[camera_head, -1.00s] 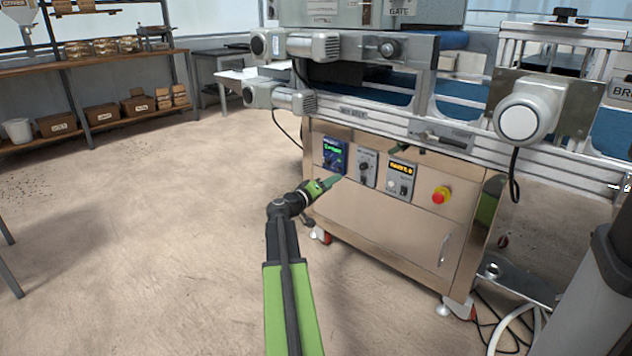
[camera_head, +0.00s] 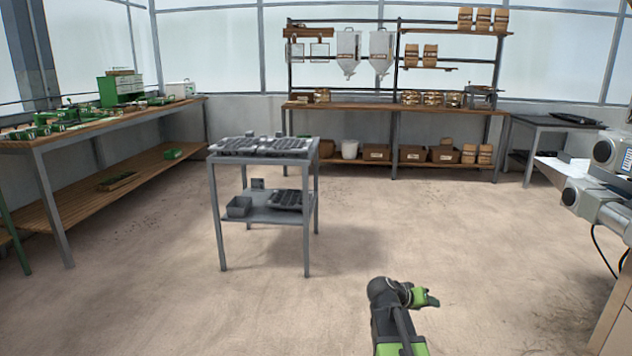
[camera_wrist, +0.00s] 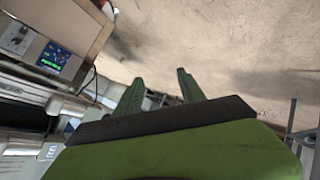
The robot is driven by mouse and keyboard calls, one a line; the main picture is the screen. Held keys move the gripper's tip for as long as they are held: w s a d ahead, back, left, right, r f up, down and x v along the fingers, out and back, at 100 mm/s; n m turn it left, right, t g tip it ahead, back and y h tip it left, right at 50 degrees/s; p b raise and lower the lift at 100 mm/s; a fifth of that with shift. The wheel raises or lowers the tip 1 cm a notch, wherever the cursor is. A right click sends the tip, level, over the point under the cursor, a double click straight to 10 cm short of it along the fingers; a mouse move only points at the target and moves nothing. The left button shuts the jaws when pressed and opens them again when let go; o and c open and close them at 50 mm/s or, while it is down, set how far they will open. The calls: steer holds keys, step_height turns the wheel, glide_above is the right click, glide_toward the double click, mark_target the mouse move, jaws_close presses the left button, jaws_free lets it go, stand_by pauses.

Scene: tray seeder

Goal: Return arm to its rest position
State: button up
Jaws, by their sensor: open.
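My gripper (camera_head: 430,300) shows at the bottom of the head view, at the end of my green and black arm. The arm is bent at a dark joint, and the gripper points to the right, over bare floor. In the wrist view my gripper (camera_wrist: 160,82) has its two green fingers apart with nothing between them. It touches nothing that I can see.
The seeder machine (camera_head: 600,205) stands at the right edge; its control panel (camera_wrist: 50,55) shows in the wrist view. A grey cart (camera_head: 262,155) with seed trays stands left of centre. A wooden bench (camera_head: 75,135) is at the left, shelving (camera_head: 385,108) at the back. Open floor (camera_head: 480,230) lies between.

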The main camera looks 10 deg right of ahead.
steer(key=s+a+f+n+g+y+p, duration=0.1)
steer(key=s+a+f+n+y, duration=0.2)
steer(key=a, duration=0.6)
steer(key=s+a+f+g+y, duration=0.2)
steer(key=s+a+y, duration=0.3)
steer(key=a, duration=0.4)
steer(key=s+a+f+n+g+y+p, duration=0.1)
steer(key=s+a+f+n+y, duration=0.1)
steer(key=s+a, duration=0.5)
step_height(320, 180, up, 38)
steer(key=w+a+p, duration=0.2)
steer(key=p, duration=3.5)
steer(key=shift+r+p, duration=0.15)
steer(key=shift+p, duration=0.25)
steer(key=shift+w, duration=0.1)
steer(key=shift+c, duration=0.5)
